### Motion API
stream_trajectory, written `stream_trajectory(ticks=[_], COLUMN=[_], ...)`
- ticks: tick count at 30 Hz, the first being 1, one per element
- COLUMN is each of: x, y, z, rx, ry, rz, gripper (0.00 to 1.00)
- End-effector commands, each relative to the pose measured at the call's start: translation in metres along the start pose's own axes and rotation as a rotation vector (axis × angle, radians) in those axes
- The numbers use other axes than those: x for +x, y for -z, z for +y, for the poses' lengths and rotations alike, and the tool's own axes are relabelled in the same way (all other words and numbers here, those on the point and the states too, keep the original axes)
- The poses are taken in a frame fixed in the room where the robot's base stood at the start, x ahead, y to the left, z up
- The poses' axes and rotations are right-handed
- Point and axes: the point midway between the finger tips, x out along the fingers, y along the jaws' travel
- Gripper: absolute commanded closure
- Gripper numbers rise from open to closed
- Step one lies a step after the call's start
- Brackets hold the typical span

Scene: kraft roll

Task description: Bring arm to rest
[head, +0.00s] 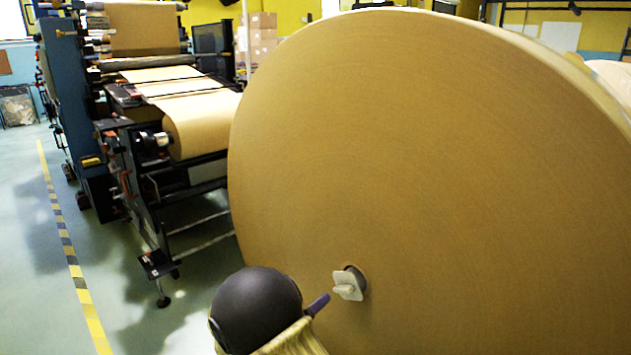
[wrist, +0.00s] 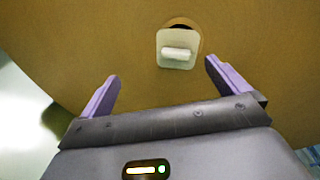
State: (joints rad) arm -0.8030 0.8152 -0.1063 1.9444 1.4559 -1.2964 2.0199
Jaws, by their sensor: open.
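My gripper (wrist: 160,92) shows in the wrist view with its two purple fingers wide apart and nothing between them. Ahead of it is a pale plate with a short white handle (wrist: 177,53), set at the dark core hole of a large kraft paper roll (wrist: 60,45). In the head view the roll (head: 430,150) fills the right side, and the pale handle piece (head: 348,286) sits at its core. My arm, dark and rounded, is at the bottom centre, with one purple finger (head: 318,304) just left of the handle piece. The other finger is hidden there.
A converting machine (head: 165,180) with a smaller paper roll (head: 203,124) stands at left. A yellow and black floor stripe (head: 70,255) runs along open floor at far left. Stacked cartons (head: 262,38) stand at the back.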

Motion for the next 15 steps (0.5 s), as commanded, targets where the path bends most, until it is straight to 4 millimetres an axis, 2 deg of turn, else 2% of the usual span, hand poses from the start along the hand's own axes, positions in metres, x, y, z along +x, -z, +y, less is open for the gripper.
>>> stream_trajectory(ticks=[1, 3, 6, 11, 15], x=[0.013, 0.025, 0.038, 0.043, 0.036], y=[-0.005, -0.009, -0.011, -0.005, 0.012], z=[-0.008, -0.013, -0.021, -0.04, -0.063], rx=[-0.075, -0.215, -0.426, -0.778, -1.102], ry=[-0.058, -0.161, -0.302, -0.51, -0.671], rz=[0.004, -0.01, -0.053, -0.17, -0.314], gripper=[0.0, 0.0, 0.0, 0.0, 0.0])
